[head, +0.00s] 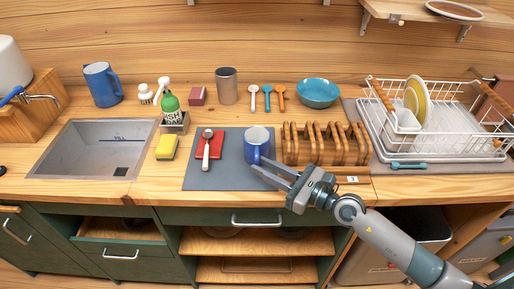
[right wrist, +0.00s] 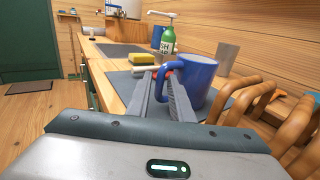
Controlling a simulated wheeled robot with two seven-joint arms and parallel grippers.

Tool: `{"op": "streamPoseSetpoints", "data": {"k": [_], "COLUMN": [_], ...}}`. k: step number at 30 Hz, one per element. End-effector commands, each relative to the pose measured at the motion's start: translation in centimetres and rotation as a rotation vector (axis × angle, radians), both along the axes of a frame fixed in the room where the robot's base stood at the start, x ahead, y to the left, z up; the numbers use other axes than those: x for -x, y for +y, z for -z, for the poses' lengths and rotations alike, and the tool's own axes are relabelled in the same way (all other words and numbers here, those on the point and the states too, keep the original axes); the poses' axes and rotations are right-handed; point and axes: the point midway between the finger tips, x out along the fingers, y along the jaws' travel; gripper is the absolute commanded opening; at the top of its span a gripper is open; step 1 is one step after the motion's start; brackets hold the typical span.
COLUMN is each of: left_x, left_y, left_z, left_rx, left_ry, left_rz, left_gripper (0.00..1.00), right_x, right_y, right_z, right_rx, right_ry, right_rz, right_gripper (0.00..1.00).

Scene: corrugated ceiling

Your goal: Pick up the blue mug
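The blue mug (head: 257,145) stands upright on the grey mat (head: 228,178), its handle facing the front. In the right wrist view, the mug (right wrist: 195,80) is ahead and a little right, with its handle (right wrist: 160,80) at the fingertips. My right gripper (head: 257,166) is open at the mug's front. In the right wrist view its fingers (right wrist: 162,97) are apart, and the handle appears to lie between them. I cannot tell whether they touch it. A larger blue pitcher (head: 103,84) stands at the back left. My left gripper is not in view.
A wooden rack (head: 325,146) stands close right of the mug. A red item (head: 212,147) with a metal-headed utensil lies left on the mat. A sponge (head: 166,147), a soap bottle (head: 171,107) and a sink (head: 93,148) are further left. A dish rack (head: 435,120) is at right.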

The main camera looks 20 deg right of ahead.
Motion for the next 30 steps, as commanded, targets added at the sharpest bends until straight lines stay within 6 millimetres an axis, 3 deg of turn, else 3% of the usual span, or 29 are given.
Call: {"op": "streamPoseSetpoints", "data": {"k": [1, 5, 15, 22, 25, 30], "left_x": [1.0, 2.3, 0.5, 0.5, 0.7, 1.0], "left_y": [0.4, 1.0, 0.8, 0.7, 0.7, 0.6], "left_z": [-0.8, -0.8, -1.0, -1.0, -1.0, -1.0], "left_rx": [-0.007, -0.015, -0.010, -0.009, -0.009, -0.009], "left_ry": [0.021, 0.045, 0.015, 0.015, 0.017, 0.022], "left_rz": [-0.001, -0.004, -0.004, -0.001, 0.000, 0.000], "left_gripper": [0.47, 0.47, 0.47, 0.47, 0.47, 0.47], "right_x": [-0.7, -1.7, -2.1, -2.1, -2.1, -2.1], "right_y": [0.4, 1.3, 1.7, 1.7, 1.7, 1.7], "right_z": [-0.9, -0.5, -0.3, -0.3, -0.3, -0.4], "right_rx": [-0.001, -0.001, 0.000, 0.000, 0.000, 0.000], "right_ry": [-0.002, -0.001, -0.001, -0.001, -0.001, -0.004], "right_rz": [0.000, 0.000, 0.000, 0.000, 0.000, 0.001], "right_gripper": [0.20, 0.20, 0.20, 0.20, 0.00, 0.00]}}
